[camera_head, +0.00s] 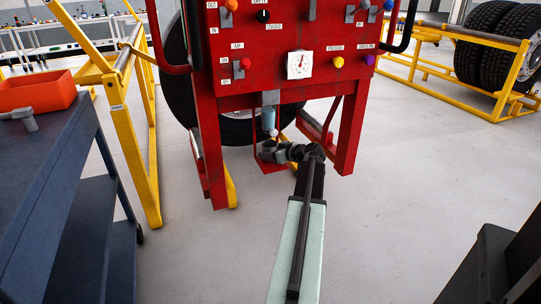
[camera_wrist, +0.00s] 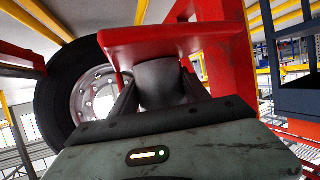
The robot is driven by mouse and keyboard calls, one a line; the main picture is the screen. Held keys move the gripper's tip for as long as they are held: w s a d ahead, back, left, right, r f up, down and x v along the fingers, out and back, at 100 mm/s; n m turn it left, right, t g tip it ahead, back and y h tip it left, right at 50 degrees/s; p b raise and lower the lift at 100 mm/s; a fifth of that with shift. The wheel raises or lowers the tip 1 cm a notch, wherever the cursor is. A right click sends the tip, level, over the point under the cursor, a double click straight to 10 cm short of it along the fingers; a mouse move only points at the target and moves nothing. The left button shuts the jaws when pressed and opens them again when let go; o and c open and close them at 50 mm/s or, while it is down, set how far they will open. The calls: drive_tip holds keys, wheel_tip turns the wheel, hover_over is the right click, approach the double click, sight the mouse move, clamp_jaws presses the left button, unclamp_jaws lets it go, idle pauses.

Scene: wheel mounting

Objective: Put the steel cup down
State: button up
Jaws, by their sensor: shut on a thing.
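My gripper (camera_head: 277,152) is at the end of my outstretched arm, low under the red control panel (camera_head: 268,85). In the wrist view its two dark fingers stand on either side of the dark grey steel cup (camera_wrist: 160,84) and are shut on it. A small red shelf (camera_head: 272,167) is right at the gripper in the head view. The same shelf (camera_wrist: 175,38) is close to the cup's far end in the wrist view. I cannot tell whether the cup touches it. In the head view the cup is hard to tell from the dark fingers.
Red legs (camera_head: 207,150) stand at both sides. A large wheel (camera_wrist: 85,95) is behind the panel. A dark blue cart (camera_head: 50,165) with an orange bin (camera_head: 38,90) stands left.

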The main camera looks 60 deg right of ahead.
drive_tip(key=o, duration=1.3)
drive_tip(key=shift+f, duration=0.1)
drive_tip(key=shift+c, duration=0.2)
drive_tip(key=shift+s+r, duration=0.1)
drive_tip(key=shift+r, duration=0.25)
drive_tip(key=p+v, duration=0.4)
drive_tip(key=v, duration=0.7)
drive_tip(key=shift+s+a+p, duration=0.2)
drive_tip(key=shift+s+p, duration=0.1)
drive_tip(key=shift+s, duration=0.05)
